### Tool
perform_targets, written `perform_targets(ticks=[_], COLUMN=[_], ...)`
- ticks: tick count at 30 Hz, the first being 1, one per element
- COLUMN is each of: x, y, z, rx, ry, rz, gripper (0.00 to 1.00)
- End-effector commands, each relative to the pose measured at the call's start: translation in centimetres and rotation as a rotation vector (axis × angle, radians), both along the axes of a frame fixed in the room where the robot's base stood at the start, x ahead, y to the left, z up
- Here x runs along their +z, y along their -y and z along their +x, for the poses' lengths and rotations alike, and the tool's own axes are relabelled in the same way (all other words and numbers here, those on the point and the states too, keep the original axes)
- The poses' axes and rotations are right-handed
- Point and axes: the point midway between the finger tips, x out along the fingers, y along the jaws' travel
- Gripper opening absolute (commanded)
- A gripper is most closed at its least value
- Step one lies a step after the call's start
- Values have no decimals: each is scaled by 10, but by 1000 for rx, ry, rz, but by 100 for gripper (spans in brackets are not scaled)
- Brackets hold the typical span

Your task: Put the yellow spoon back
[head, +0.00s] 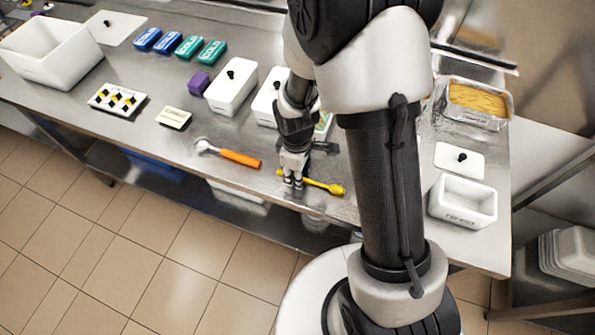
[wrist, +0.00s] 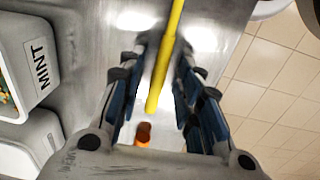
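The yellow spoon (head: 328,186) lies on the steel counter near its front edge, with its rounded end to the right in the head view. In the wrist view its yellow handle (wrist: 164,70) runs between the fingers. My gripper (head: 291,183) is low over the handle's left end. In the wrist view my gripper (wrist: 162,62) is open, with a finger on each side of the handle and gaps visible. The spoon's rounded end is outside the wrist view.
An orange-handled scoop (head: 240,158) lies just left of the spoon. White tubs (head: 232,90) stand behind, one labelled MINT (wrist: 40,62) in the wrist view. A small white bin (head: 463,203) and a yellow-filled pan (head: 477,102) stand at the right. Bare counter (head: 160,85) shows at left.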

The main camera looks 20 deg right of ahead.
Motion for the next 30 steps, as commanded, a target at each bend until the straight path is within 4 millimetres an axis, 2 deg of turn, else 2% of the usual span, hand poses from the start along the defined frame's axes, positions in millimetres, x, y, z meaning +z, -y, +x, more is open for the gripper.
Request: perform_targets(ticks=[5, 15, 25, 28, 30], x=[25, 97, 135, 164, 192], y=[-1, -2, -2, 2, 5], z=[1, -3, -6, -13, -23], rx=[0, 0, -31, -109, -195], ry=[4, 4, 17, 55, 94], rz=[1, 1, 3, 12, 25], gripper=[32, 32, 32, 32, 32])
